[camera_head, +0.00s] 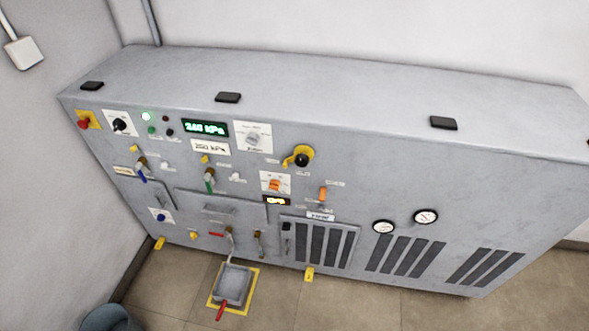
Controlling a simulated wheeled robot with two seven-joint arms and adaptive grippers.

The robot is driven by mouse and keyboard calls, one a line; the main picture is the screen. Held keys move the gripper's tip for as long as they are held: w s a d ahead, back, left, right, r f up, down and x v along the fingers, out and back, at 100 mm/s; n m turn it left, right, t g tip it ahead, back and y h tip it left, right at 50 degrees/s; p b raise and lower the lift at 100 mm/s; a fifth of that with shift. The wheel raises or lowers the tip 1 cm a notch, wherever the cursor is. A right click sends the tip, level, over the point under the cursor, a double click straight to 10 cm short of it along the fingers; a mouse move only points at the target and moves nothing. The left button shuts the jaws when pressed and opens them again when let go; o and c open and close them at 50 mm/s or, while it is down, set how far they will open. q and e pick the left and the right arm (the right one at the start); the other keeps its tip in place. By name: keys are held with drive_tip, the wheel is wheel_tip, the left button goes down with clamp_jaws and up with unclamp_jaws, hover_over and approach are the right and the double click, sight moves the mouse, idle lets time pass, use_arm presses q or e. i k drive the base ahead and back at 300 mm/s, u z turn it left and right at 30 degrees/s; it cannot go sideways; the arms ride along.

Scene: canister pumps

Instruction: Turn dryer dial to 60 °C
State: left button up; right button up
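A large grey machine cabinet (380,190) stands against the wall with its control panel facing me. Several rotary controls show on it: a silver dial on a white scale plate (255,138), a black knob on a yellow mount (302,160), an orange knob on a white plate (274,185), a black knob at upper left (120,124) and a blue knob at lower left (160,217). The lettering is too small to read, so I cannot tell which is the dryer dial or its setting. Neither of my grippers is in view.
A green display (205,128) reads about 246 kPa. A red button (84,123) sits at upper left. A grey box with a red handle (232,285) stands on a yellow-edged floor plate. A bin (108,318) is at lower left. Floor in front at right is clear.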

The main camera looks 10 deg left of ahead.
sight(274, 185)
drive_tip(key=z, duration=2.85)
drive_tip(key=k, duration=1.65)
drive_tip(key=u, duration=2.8)
